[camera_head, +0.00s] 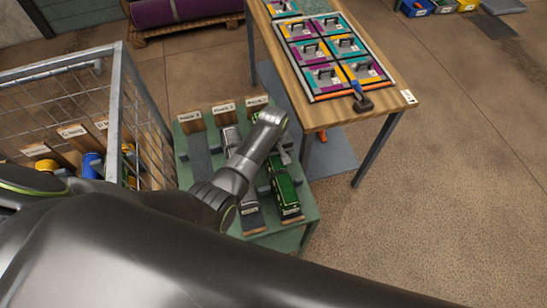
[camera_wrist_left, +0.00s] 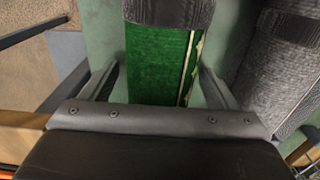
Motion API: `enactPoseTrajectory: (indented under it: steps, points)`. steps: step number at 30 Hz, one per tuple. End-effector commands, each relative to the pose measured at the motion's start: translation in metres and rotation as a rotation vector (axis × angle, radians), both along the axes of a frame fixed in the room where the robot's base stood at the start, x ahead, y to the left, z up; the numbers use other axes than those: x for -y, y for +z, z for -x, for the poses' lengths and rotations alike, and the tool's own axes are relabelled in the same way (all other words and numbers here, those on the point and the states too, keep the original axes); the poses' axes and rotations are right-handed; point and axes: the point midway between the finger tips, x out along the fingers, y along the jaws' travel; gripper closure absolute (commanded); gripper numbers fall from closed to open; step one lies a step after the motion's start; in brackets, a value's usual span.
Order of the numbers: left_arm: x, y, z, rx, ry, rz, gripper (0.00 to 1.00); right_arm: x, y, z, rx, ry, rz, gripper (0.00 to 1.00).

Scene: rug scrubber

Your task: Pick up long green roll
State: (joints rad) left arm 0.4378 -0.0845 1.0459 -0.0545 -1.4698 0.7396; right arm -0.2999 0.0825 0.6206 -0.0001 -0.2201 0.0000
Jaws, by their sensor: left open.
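The long green roll (camera_head: 286,193) lies on the green low table (camera_head: 310,214), along its right side in the head view. My left gripper (camera_head: 281,156) is above its far part. In the left wrist view the green roll (camera_wrist_left: 156,60) runs between the two spread fingers of my left gripper (camera_wrist_left: 155,78). The gripper is open, with a finger on each side of the roll and a gap to it. A dark grey band (camera_wrist_left: 170,12) crosses the roll at the top. My wrist hides part of the roll. My right gripper is not in view.
A grey roll (camera_wrist_left: 282,75) lies close beside the green one, right in the wrist view. Labelled boards (camera_head: 224,115) stand at the table's far edge. A wire cage (camera_head: 75,85) is left; a wooden table (camera_head: 335,110) with coloured panels is behind right. Floor at right is clear.

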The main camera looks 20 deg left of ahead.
Motion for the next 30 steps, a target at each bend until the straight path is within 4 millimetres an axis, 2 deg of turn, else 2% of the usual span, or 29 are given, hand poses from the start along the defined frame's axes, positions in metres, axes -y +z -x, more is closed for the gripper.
enactPoseTrajectory:
  steps: [2, 14, 23, 30]
  points:
    - [0.0, 0.0, 0.0, 0.0, 0.0, 0.0, 0.23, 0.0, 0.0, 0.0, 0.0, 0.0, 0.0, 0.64]
    - [0.0, 0.0, 0.0, 0.0, 0.0, 0.0, 0.76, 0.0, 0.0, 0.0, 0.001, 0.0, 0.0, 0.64]
    - [0.0, 0.002, -0.001, 0.001, 0.0, 0.0, 0.77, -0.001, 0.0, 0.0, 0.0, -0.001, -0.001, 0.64]
    - [0.0, 0.018, -0.001, 0.004, 0.0, 0.0, 0.77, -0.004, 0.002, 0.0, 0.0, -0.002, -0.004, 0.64]
